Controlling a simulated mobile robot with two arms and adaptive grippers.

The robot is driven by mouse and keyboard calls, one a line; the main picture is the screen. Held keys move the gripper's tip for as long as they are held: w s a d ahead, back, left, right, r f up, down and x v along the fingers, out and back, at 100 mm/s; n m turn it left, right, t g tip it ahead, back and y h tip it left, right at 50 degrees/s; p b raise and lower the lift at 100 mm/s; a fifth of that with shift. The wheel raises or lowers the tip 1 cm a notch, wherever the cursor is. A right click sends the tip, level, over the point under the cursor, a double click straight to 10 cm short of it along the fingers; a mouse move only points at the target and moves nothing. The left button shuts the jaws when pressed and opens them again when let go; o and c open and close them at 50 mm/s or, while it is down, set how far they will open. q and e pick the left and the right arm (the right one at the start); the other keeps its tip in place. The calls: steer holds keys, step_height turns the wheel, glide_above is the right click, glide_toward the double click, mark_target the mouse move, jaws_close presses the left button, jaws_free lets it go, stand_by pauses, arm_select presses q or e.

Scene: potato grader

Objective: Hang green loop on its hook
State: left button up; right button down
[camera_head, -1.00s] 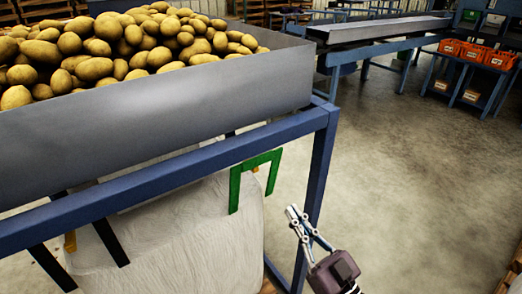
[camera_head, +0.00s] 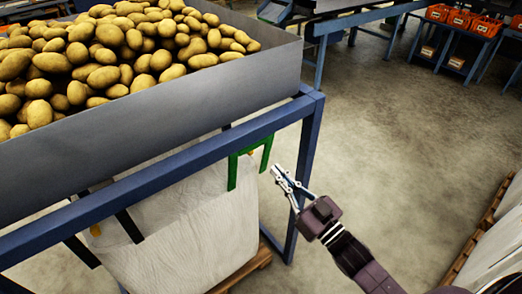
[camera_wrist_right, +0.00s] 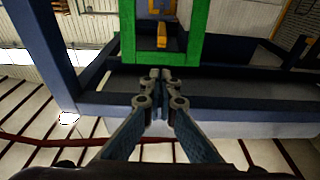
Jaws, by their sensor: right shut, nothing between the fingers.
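The green loop (camera_head: 232,172) is a stiff-looking upside-down U at the near right corner of the white bulk bag (camera_head: 195,235), below the blue frame rail. My right gripper (camera_head: 277,172) is shut and empty, just right of the loop and apart from it in the head view. A yellow-orange piece (camera_wrist_right: 163,35), possibly the hook, shows inside the loop there. My left gripper is not in view.
The blue frame (camera_head: 303,160) carries a grey hopper (camera_head: 150,120) full of potatoes (camera_head: 120,50). Two black straps (camera_head: 130,226) hang at the bag's left. A wooden pallet (camera_head: 246,270) is under the bag. Open floor lies to the right, with orange crates (camera_head: 459,19) far back.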

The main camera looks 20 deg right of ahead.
mark_target(255, 146)
steer(key=p+x, duration=0.1)
steer(key=x, duration=0.6)
steer(key=shift+w+a, duration=0.15)
steer(key=shift+w, duration=0.25)
steer(key=shift+r, duration=0.1)
